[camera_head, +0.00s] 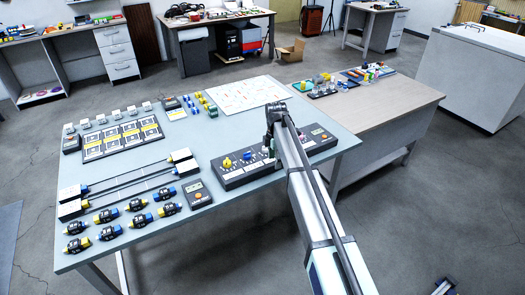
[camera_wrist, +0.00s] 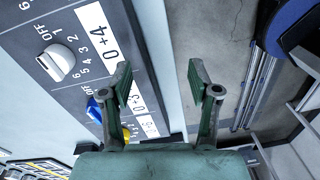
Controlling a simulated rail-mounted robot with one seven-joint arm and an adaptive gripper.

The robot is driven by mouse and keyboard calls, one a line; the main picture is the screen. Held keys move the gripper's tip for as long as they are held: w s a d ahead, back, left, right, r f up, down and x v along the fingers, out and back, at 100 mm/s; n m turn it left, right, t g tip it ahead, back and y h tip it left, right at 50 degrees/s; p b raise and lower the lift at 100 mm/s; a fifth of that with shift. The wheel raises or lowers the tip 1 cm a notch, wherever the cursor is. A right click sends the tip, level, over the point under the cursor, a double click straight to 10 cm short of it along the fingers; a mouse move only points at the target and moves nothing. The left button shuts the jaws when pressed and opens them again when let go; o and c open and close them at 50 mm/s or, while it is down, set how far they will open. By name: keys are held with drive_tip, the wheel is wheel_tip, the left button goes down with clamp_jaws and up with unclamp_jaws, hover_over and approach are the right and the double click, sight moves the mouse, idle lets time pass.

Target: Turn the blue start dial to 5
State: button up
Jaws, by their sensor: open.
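The blue start dial (camera_wrist: 93,111) sits on the dark control panel (camera_wrist: 72,22), between a white dial (camera_wrist: 58,62) and a yellow dial (camera_wrist: 126,134). Its pointer setting is too small and partly covered to read. In the head view the blue dial (camera_head: 247,156) shows on the panel's left half, beside the yellow one (camera_head: 228,162). My gripper (camera_wrist: 158,72) is open and empty. Its left finger overlaps the panel's label strip in the wrist view, right of the blue dial. The right finger appears over the floor. In the head view my arm hides the panel's middle.
A small meter (camera_head: 198,191) lies left of the panel. Long rods and several blue and yellow connectors lie on the table's left. A white sheet (camera_head: 240,94) lies behind the panel. A wooden bench (camera_head: 385,110) with small parts adjoins on the right.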

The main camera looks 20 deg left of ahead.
sight(247, 153)
drive_tip(key=w+a+r+n, duration=0.3)
drive_tip(key=a+r+n, duration=0.4)
drive_tip(key=a+r, duration=0.65)
drive_tip(key=shift+t, duration=0.3)
wheel_tip(247, 153, down, 16)
drive_tip(key=p, duration=0.5)
drive_tip(key=shift+w+d+f, duration=0.1)
drive_tip(key=shift+w, duration=0.05)
drive_tip(key=c, duration=1.2)
